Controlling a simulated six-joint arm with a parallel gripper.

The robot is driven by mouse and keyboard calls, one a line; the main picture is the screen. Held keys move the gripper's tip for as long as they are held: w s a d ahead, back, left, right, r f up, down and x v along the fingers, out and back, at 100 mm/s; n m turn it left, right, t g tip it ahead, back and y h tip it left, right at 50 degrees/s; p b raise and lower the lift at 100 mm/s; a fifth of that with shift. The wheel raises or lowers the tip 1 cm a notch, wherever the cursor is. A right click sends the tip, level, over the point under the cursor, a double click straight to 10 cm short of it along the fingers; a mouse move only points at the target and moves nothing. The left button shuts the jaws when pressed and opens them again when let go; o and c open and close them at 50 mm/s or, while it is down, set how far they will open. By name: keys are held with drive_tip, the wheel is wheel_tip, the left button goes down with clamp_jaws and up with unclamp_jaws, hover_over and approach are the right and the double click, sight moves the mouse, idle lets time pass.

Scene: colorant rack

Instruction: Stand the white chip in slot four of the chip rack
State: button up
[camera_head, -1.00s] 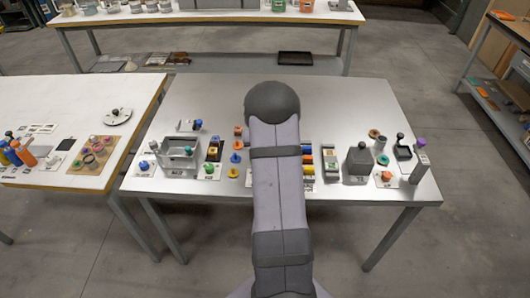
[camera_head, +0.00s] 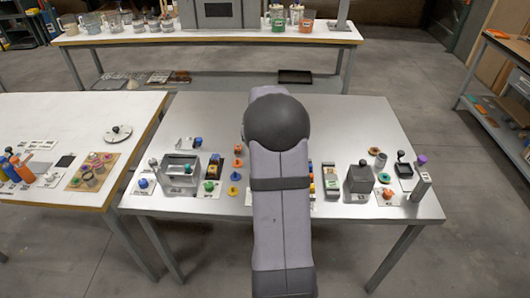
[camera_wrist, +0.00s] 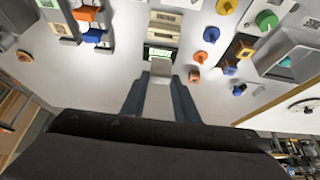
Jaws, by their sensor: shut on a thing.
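My gripper (camera_wrist: 160,92) shows in the wrist view with its two dark fingers shut on the white chip (camera_wrist: 158,97). The chip is a pale, narrow upright plate between the fingers. Just beyond it is a beige and grey slotted block that looks like the chip rack (camera_wrist: 165,22), with a dark green-marked label at its near end. The chip's tip overlaps the label end in the picture; I cannot tell whether they touch. The slot numbers are not readable. In the head view my arm hides the gripper, the chip and this block.
Beside the block in the wrist view are orange and blue pieces (camera_wrist: 91,36) on one side and round knobs (camera_wrist: 211,34) on the other. A grey open bin (camera_wrist: 287,58) stands farther right. The back of the metal table (camera_head: 215,115) is clear.

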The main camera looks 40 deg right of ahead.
drive_tip(key=shift+d+r, duration=0.15)
drive_tip(key=shift+d, duration=0.2)
drive_tip(key=s+d+f+p, duration=0.1)
drive_tip(key=s+d+p, duration=0.1)
drive_tip(key=d, duration=0.6)
drive_tip(key=s+d+f+g+y+p, duration=0.1)
drive_tip(key=s+d+p, duration=0.2)
drive_tip(key=d+p, duration=0.2)
drive_tip(key=d, duration=0.3)
drive_tip(key=shift+s, duration=0.3)
drive_tip(key=shift+a+f, duration=0.1)
drive_tip(key=shift+f, duration=0.05)
drive_tip(key=shift+f+b, duration=1.95)
drive_tip(key=shift+f, duration=0.65)
drive_tip(key=shift+f+b, duration=0.4)
drive_tip(key=shift+b, duration=0.1)
drive_tip(key=shift+f, duration=0.35)
drive_tip(key=shift+f+b, duration=0.55)
drive_tip(key=shift+b, duration=0.2)
